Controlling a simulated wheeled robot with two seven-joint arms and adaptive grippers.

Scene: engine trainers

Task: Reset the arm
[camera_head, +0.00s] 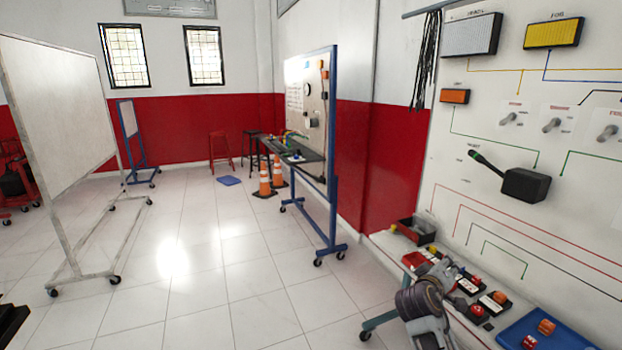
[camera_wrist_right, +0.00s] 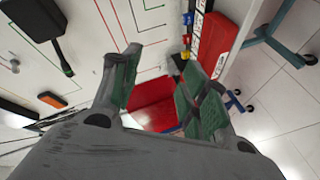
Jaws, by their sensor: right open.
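My right arm comes in at the bottom right of the head view, with its grey wrist and right gripper (camera_head: 443,275) over the ledge in front of the white trainer panel (camera_head: 455,205). In the right wrist view, the right gripper's (camera_wrist_right: 160,78) two green-padded fingers are apart, with nothing held between them. My left gripper is not in view.
The ledge holds a red-and-black bin (camera_head: 416,232), several small blocks and a blue tray (camera_head: 565,341). A black lever box (camera_head: 525,185) juts from the panel. A wheeled board (camera_head: 310,110) and orange cones (camera_head: 265,184) stand farther back.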

